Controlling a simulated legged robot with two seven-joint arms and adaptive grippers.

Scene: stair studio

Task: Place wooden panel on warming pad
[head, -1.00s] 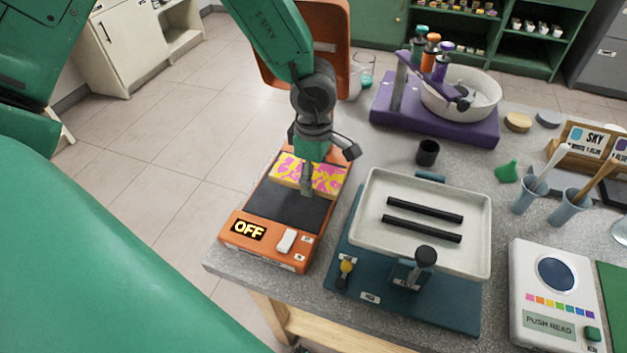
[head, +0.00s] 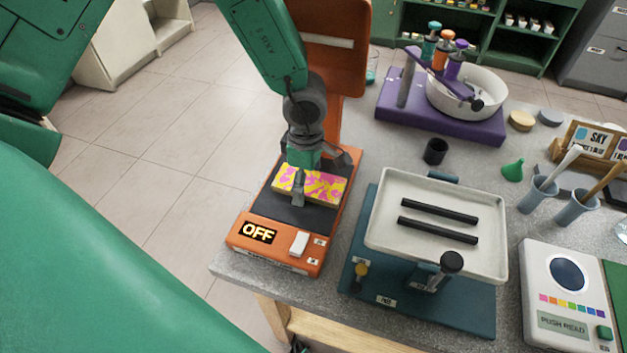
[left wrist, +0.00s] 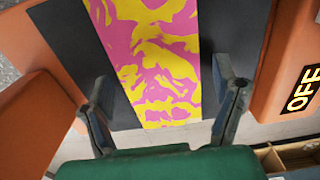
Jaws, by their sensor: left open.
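The wooden panel (head: 318,184), patterned in pink and yellow, lies on the dark surface of the orange warming pad (head: 290,216), across its back part. The pad's display reads OFF. My left gripper (head: 322,185) is at the panel in the head view, with one finger in front of it. In the left wrist view the fingers of my left gripper (left wrist: 162,100) are spread, one on each side of the panel (left wrist: 150,60), with dark pad surface (left wrist: 65,30) showing between panel and fingers. My right gripper is not in view.
A white tray (head: 385,235) with two black bars stands on a teal base right of the pad. A purple stand (head: 400,115) with a white bowl is behind it. An orange upright panel (head: 345,60) rises behind the pad.

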